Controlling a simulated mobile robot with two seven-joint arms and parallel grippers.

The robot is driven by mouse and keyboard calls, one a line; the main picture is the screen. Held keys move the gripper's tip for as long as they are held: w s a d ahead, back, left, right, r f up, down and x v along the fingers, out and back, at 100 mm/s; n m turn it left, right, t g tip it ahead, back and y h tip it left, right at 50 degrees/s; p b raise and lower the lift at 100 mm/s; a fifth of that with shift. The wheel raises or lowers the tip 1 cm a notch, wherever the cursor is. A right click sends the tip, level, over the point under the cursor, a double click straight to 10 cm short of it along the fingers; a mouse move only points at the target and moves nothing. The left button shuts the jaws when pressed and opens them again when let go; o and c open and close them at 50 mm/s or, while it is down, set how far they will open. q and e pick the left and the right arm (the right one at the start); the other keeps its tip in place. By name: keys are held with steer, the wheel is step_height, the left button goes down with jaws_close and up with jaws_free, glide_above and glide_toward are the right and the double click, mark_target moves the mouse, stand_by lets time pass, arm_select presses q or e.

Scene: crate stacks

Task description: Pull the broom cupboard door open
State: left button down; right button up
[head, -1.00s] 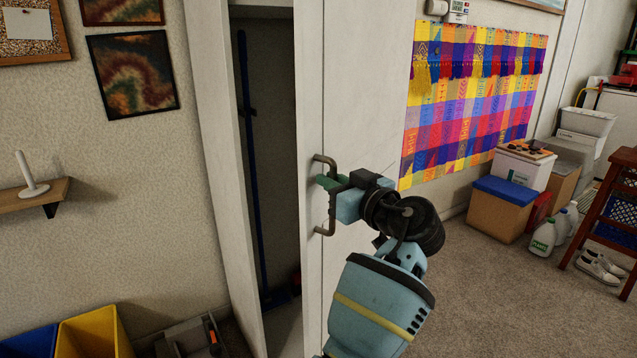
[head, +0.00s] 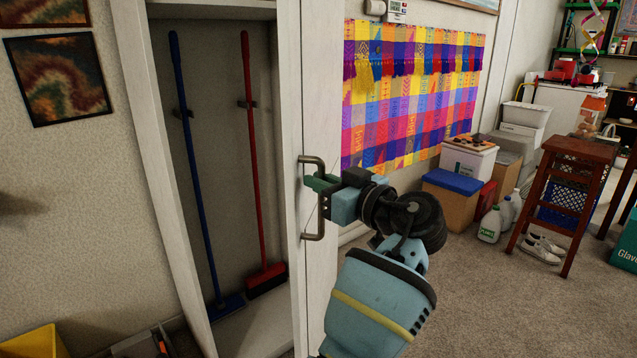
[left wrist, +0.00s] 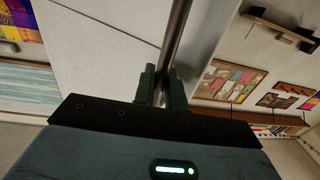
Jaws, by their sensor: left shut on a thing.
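The white broom cupboard door (head: 319,80) stands part way open, swung out to the right. Its bar handle (head: 315,236) is on the door near the free edge. My left gripper (head: 322,184) is shut on the handle; in the left wrist view the two green fingers (left wrist: 162,88) lie on either side of the metal bar (left wrist: 176,35). Inside the open cupboard (head: 215,55) a blue broom (head: 194,160) and a red broom (head: 254,150) stand upright against the back wall. My right gripper is not in view.
Yellow bin (head: 35,343) and a grey tray (head: 140,345) sit on the floor left of the cupboard. Boxes (head: 450,200), white jugs (head: 490,226) and a wooden stool (head: 580,150) stand to the right. Carpet (head: 490,300) in front of them is clear.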

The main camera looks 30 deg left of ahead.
arm_select(q)
steer(key=shift+w+d, duration=0.15)
steer(key=shift+d, duration=0.15)
steer(key=c, duration=1.6)
jaws_free()
steer(key=shift+o, duration=0.2)
steer(key=shift+a, duration=0.15)
